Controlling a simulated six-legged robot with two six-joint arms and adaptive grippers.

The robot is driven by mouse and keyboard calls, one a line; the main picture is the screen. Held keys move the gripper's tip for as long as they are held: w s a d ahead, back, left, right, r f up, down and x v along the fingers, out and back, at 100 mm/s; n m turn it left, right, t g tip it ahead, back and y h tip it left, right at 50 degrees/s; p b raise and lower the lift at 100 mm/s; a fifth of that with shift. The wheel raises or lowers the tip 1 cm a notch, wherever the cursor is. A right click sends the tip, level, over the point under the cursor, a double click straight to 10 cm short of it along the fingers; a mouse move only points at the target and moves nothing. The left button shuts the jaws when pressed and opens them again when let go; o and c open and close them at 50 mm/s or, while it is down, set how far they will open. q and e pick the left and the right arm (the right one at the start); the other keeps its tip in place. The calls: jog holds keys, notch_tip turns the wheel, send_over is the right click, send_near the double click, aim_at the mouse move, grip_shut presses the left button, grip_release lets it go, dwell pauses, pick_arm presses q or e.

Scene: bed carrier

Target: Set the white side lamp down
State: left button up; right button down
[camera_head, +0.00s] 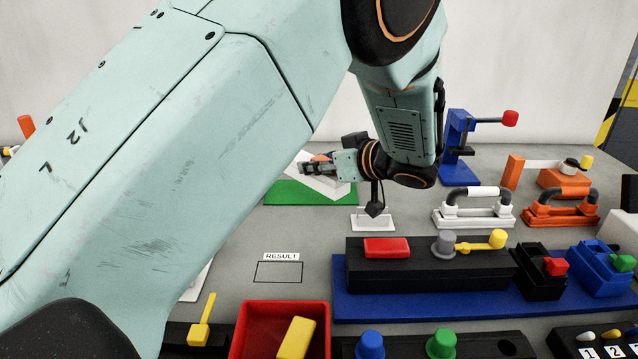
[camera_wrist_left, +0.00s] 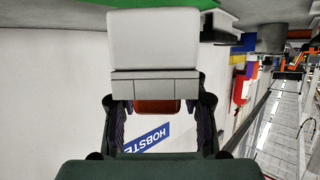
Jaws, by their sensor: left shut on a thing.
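My left gripper (camera_head: 312,168) reaches in over the green mat (camera_head: 310,193), its fingers pointing left. In the left wrist view the gripper (camera_wrist_left: 160,108) is shut on the white side lamp (camera_wrist_left: 154,38), a white block with a grey band and a red-brown part between the fingers. In the head view the lamp (camera_head: 325,186) seems to be the white shape at the fingers, tilted above or on the mat; I cannot tell whether it touches. The fingers partly hide it. My right gripper is not in view.
A small white stand (camera_head: 372,221) is right of the mat. A blue vise (camera_head: 457,145) and orange and white handled fixtures (camera_head: 474,212) stand further right. A black panel (camera_head: 430,270), a red tray (camera_head: 262,306) and the RESULT outline (camera_head: 278,272) lie nearer. My arm hides the left side.

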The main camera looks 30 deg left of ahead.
aim_at(318, 182)
pick_arm(q)
jog(key=shift+s+a+f, duration=0.15)
jog(key=shift+a+f, duration=0.2)
jog(key=shift+f, duration=0.25)
jog(key=shift+d+f+b, duration=0.2)
jog(key=shift+f+b, duration=0.1)
jog(key=shift+f, duration=0.85)
jog(key=shift+d+f, duration=0.1)
jog(key=shift+f, duration=0.15)
jog(key=shift+a, duration=0.2)
jog(key=shift+d+f+b, duration=0.1)
jog(key=shift+f+b, duration=0.1)
jog(key=shift+b, duration=0.2)
jog(key=o, duration=1)
jog(key=shift+o, duration=1.5)
